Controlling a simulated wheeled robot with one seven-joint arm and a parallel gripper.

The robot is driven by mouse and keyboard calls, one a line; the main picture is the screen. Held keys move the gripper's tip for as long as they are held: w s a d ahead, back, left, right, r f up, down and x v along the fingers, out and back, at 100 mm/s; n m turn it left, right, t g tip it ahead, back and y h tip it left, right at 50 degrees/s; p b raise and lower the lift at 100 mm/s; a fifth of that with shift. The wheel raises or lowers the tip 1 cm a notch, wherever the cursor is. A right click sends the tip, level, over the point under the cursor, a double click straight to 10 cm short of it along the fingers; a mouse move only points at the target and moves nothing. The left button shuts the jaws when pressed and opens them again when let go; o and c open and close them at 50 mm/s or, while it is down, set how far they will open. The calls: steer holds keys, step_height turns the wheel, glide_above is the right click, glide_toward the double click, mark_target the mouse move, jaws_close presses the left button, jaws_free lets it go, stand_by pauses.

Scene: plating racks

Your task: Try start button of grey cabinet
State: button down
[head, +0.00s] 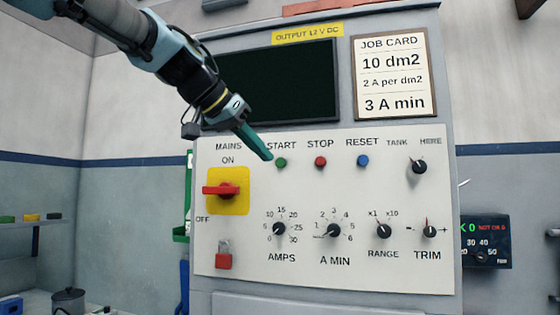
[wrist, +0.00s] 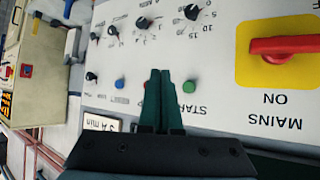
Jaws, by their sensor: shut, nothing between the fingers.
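The grey cabinet (head: 448,120) fills the middle of the head view with a white control panel. The green START button (head: 281,162) sits at the upper left of the panel, left of the red STOP button (head: 321,161) and the blue RESET button (head: 363,160). My gripper (head: 267,156) is shut and empty, its teal fingertips just left of and above the green button. In the wrist view the shut fingers (wrist: 160,73) stand beside the green button (wrist: 189,87); contact cannot be told. The fingers mostly hide the red button there.
The red mains handle (head: 221,190) lies horizontal on a yellow plate, with a red padlock (head: 223,261) below. Several knobs fill the panel's lower part. A dark screen (head: 290,80) and a job card (head: 392,75) are above. A meter box (head: 486,241) stands at right.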

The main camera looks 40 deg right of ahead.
mark_target(281, 163)
steer(key=w+d+p, duration=0.4)
steer(key=d, duration=0.3)
steer(key=shift+w+d, duration=0.2)
steer(key=shift+w, duration=0.2)
steer(key=shift+d, duration=0.1)
stand_by(2.0)
steer(key=shift+w+d, duration=0.2)
steer(key=shift+d, duration=0.05)
steer(key=shift+w+d, duration=0.3)
steer(key=shift+d, duration=0.15)
stand_by(0.8)
steer(key=shift+s+a+b, duration=0.45)
steer(key=shift+s+a, duration=0.05)
steer(key=shift+a, duration=0.3)
steer(key=shift+a+f, duration=0.1)
